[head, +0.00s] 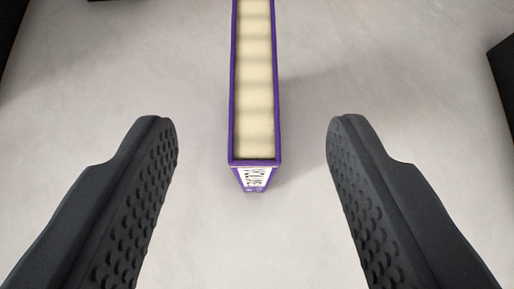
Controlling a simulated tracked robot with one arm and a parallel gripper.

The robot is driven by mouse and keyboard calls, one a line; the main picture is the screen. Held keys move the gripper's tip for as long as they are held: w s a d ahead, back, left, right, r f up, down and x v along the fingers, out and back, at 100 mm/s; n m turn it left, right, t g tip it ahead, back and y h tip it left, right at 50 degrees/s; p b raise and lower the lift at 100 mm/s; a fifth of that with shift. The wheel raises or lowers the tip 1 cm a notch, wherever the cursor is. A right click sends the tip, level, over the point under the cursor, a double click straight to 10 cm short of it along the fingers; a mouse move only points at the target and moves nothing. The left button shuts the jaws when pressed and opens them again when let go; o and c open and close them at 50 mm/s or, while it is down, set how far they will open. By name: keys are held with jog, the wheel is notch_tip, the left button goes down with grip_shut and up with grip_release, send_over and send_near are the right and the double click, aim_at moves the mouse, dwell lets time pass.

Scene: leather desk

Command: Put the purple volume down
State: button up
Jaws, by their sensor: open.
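The purple volume (256,176) stands on a pale grey surface in the upper middle of the head view. Its cream page edges face up, framed by purple covers, and its near end carries a white label with dark print. Its far end runs out of the top of the picture. My gripper (252,125) is open, with one dark, studded finger on each side of the volume's near end. There is a clear gap between each finger and the volume, and neither touches it.
The pale grey surface (200,240) is bare around the volume. Dark objects show at the right edge (503,75) and the upper left corner (10,25), both cut off by the frame.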

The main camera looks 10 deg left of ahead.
jog(key=shift+s+d+r, duration=0.15)
jog(key=shift+s+r, duration=0.2)
jog(key=shift+s, duration=0.2)
